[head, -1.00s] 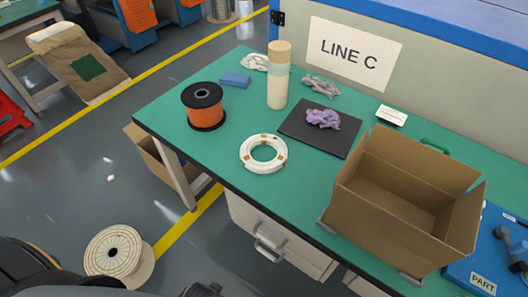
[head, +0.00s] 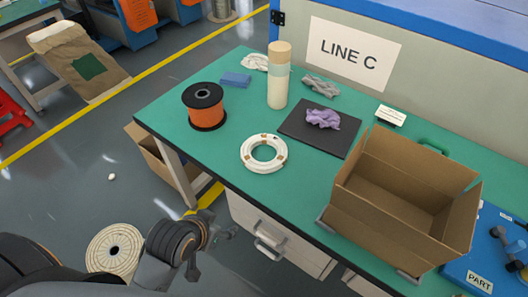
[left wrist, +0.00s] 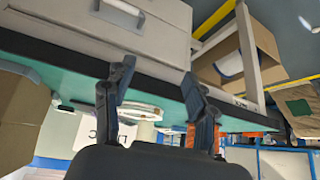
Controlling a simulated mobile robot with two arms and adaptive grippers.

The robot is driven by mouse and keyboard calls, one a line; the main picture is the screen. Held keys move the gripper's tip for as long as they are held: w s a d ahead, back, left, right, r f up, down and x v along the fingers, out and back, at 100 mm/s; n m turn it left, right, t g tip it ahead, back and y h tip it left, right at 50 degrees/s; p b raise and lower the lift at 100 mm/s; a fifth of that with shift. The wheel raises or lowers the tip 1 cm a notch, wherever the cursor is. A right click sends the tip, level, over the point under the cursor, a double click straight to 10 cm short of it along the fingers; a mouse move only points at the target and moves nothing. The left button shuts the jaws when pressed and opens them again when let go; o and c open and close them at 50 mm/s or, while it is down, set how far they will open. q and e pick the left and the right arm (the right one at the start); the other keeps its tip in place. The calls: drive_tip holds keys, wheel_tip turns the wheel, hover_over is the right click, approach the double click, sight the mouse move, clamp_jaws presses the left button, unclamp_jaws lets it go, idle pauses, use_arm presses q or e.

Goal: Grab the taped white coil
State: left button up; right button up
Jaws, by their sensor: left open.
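The taped white coil (head: 264,172) lies flat on the green table, near its front edge, with tan tape bands around it. In the left wrist view, which looks upside down, the white coil (left wrist: 140,113) shows beyond the table edge, between the fingers. My left gripper (head: 224,232) is in front of the table and apart from the coil, to its lower left in the head view. Its fingers (left wrist: 158,92) are spread with nothing between them. My right gripper is not in view.
An orange spool (head: 206,108) stands behind the coil to the left. A black mat (head: 300,133) with a purple bundle (head: 323,118) lies behind right. An open cardboard box (head: 372,216) stands to the right. Drawers (head: 290,248) hang below the table edge.

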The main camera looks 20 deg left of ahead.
sight(247, 145)
use_arm(q)
drive_tip(key=w+a+r+n+t, duration=0.1)
drive_tip(key=w+r+t, duration=0.2)
drive_tip(key=w, duration=0.4)
drive_tip(key=w+a+r+t, duration=0.2)
drive_tip(key=w+r+t, duration=0.15)
drive_tip(key=w, duration=0.25)
drive_tip(key=x, duration=1.4)
drive_tip(key=shift+d+f, duration=0.15)
drive_tip(key=shift+d, duration=0.05)
drive_tip(key=shift+t, duration=0.25)
drive_tip(key=shift+c, duration=0.4)
clamp_jaws()
